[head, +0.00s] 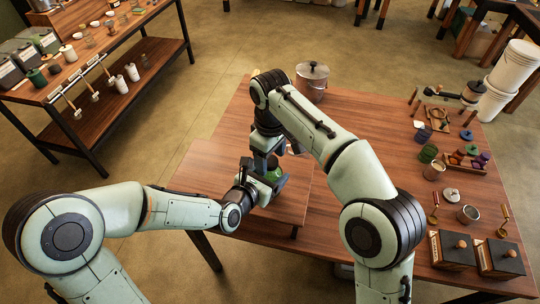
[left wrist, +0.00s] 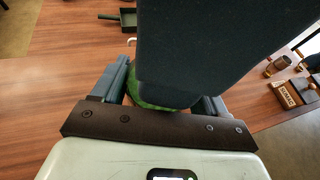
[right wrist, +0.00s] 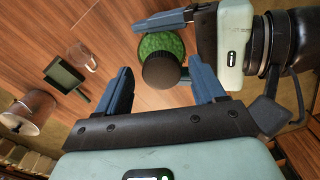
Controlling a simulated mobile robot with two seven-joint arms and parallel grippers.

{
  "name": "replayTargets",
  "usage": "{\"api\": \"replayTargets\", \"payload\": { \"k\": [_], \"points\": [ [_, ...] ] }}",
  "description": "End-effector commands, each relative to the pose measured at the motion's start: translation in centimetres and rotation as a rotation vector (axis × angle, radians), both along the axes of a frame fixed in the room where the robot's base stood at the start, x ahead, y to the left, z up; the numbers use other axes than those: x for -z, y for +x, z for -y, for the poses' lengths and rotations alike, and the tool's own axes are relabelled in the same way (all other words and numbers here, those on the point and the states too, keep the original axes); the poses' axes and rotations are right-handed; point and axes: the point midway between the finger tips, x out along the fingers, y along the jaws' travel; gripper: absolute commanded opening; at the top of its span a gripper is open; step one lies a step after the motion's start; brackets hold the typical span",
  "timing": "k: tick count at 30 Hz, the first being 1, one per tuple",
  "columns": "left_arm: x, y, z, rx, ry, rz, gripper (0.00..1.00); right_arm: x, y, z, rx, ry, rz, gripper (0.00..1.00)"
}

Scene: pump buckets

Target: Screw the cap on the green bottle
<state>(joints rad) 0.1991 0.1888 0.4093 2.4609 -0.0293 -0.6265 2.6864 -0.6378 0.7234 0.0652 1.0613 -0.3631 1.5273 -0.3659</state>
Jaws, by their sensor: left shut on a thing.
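The green bottle (head: 272,174) stands near the front-left part of the table. It shows in the right wrist view (right wrist: 152,44) with a round dark cap (right wrist: 161,70) over its top; I cannot tell how tightly the cap is seated. My left gripper (head: 268,183) is shut around the bottle's body, and green shows between its fingers in the left wrist view (left wrist: 150,98). My right gripper (right wrist: 163,75) is above the bottle, its fingers apart on either side of the cap with small gaps. A large dark part blocks much of the left wrist view.
A lidded metal pot (head: 312,80) stands at the table's back edge. A dark green scoop (right wrist: 65,77) and a clear glass (right wrist: 82,58) lie near the bottle. Cups, tools and black boxes (head: 452,249) fill the right side.

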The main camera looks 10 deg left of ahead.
Motion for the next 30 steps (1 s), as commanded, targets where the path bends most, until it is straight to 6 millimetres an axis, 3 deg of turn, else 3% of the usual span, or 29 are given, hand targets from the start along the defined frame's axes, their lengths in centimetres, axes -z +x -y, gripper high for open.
{"api": "replayTargets", "payload": {
  "k": [7,15,21,30],
  "points": [
    [-0.2,0.1,0.0,-0.002,-0.001,0.005,0.00,-0.9,-0.2,-0.2,-0.004,0.004,-0.003,0.72],
    [-0.2,0.1,0.0,-0.001,0.000,0.005,0.00,-5.0,0.0,-0.2,-0.002,0.004,0.001,0.72],
    [-0.2,0.1,0.0,-0.001,-0.001,0.005,0.00,-6.8,0.1,-0.1,-0.001,0.002,0.001,0.72],
    [-0.2,0.1,0.0,-0.001,-0.001,0.005,0.00,-7.5,0.0,0.0,0.000,-0.001,0.000,0.72]
  ]
}}
